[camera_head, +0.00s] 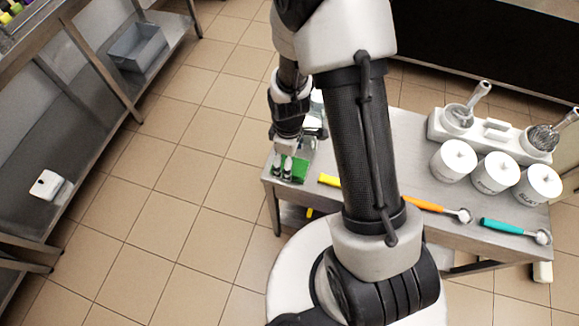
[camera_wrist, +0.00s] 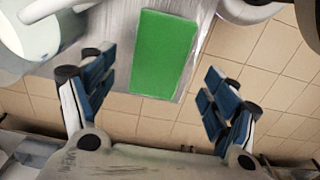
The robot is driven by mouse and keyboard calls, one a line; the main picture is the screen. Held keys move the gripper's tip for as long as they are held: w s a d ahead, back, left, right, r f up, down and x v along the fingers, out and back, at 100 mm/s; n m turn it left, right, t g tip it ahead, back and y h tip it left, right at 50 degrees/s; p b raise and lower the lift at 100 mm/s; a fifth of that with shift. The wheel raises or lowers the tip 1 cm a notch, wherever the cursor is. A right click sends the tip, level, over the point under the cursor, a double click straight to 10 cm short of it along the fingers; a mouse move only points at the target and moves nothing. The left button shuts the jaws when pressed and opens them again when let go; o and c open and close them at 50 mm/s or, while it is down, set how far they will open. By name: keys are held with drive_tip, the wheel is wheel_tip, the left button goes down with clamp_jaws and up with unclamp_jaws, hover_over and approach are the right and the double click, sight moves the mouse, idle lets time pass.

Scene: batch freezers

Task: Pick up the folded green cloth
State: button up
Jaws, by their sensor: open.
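The folded green cloth (camera_head: 299,169) lies flat at the left end of the metal table. It is a plain green rectangle, and my gripper partly covers it in the head view. In the wrist view the green cloth (camera_wrist: 164,54) shows nearly whole, ahead of and between the two fingers. My gripper (camera_head: 288,170) is above the cloth at the table's left end. In the wrist view my gripper (camera_wrist: 156,97) is open with its blue-padded fingers wide apart. Nothing is between the pads.
The table (camera_head: 412,139) also holds yellow, orange (camera_head: 423,204) and teal (camera_head: 505,227) handled scoops, several white lidded pots (camera_head: 496,172) and a white holder (camera_head: 493,134) with utensils. A shelf unit with a grey bin (camera_head: 137,47) stands left. Tiled floor between is clear.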

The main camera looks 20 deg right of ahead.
wheel_tip(320, 180, down, 4)
drive_tip(key=shift+d+b, duration=0.15)
drive_tip(key=shift+b, duration=0.5)
drive_tip(key=shift+c, duration=0.2)
drive_tip(key=c, duration=1.1)
